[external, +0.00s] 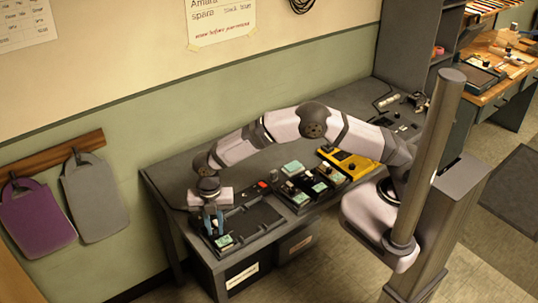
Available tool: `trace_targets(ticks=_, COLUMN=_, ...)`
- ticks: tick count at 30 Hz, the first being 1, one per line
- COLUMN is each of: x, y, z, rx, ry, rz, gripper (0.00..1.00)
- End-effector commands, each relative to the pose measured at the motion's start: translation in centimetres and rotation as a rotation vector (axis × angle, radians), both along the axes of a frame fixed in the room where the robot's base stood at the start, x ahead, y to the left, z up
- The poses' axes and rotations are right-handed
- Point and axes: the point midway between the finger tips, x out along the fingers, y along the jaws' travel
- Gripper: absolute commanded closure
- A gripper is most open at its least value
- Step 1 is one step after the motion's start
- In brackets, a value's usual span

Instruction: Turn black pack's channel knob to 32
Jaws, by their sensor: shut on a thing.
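In the external view my gripper (213,224) points down at the left end of the bench, over a flat black pack with a pale green label (224,241) near its front. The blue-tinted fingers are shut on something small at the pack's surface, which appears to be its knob. The knob itself is hidden by the fingers, and its pointer and any channel numbers are too small to read. A larger black panel (255,219) lies just right of the gripper. My arm reaches in from the right over the bench.
Dark packs with green labels (293,168) and a yellow unit (347,162) stand further right on the grey bench (165,172). A small red piece (262,184) lies behind the black panel. Purple (38,221) and grey (95,199) aprons hang at left.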

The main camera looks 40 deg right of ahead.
Motion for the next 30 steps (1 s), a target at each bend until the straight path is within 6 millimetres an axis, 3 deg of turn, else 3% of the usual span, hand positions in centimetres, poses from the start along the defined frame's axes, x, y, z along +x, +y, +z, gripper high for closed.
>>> trace_targets(ticks=18, x=0.02, y=0.03, z=0.01, rx=0.001, ry=-0.001, rz=-0.541, gripper=1.0)
trace_targets(ticks=30, x=0.02, y=0.02, z=0.05, rx=0.001, ry=-0.001, rz=-0.704, gripper=1.0)
